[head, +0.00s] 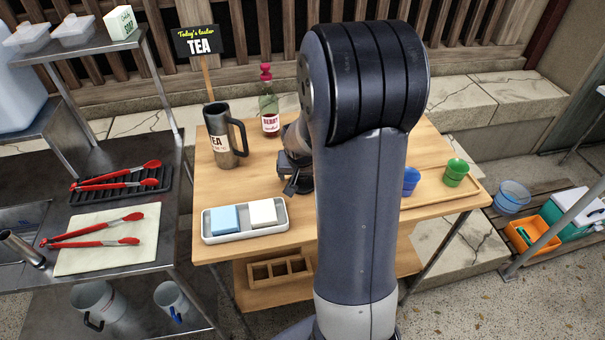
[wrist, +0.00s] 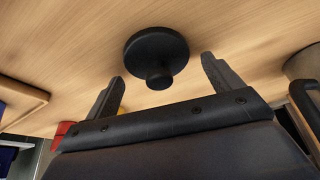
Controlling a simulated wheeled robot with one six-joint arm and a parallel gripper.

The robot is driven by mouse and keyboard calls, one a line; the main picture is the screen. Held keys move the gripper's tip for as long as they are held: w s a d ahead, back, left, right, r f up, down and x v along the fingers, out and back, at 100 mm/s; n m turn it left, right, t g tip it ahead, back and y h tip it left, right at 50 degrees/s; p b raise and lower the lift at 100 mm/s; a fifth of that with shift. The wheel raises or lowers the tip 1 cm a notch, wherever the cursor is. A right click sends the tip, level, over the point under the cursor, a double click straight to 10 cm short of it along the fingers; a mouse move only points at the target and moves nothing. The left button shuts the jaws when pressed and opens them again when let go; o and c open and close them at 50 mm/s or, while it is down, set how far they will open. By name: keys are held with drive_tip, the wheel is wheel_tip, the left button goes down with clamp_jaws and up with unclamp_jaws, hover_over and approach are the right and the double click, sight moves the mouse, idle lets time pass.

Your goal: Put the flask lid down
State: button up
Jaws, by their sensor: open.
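The flask lid (wrist: 156,54) is a round black disc with a knob. In the wrist view it rests on the bare wooden table top, knob toward my gripper. My gripper (wrist: 161,88) is open, with its two dark fingers on either side of and short of the lid, apart from it. In the head view my gripper (head: 294,186) is low over the table, partly behind my arm, and the lid is hidden there. The tall dark flask (head: 220,137) labelled TEA stands upright at the table's left, its handle on the right.
A white tray (head: 236,238) with a blue and a white block lies at the front. Blue (head: 411,180) and green (head: 455,173) cups stand on a wooden tray at right. A TEA sign (head: 199,46) rises behind.

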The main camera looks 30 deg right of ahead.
drive_tip(key=shift+r, duration=0.5)
drive_tip(key=v, duration=1.1)
drive_tip(key=shift+p, duration=0.3)
drive_tip(key=shift+s+r, duration=0.1)
drive_tip(key=x, duration=1.2)
drive_tip(key=shift+f+b, duration=0.3)
drive_tip(key=shift+b, duration=0.1)
drive_tip(key=shift+r, duration=0.3)
drive_tip(key=shift+a, duration=0.1)
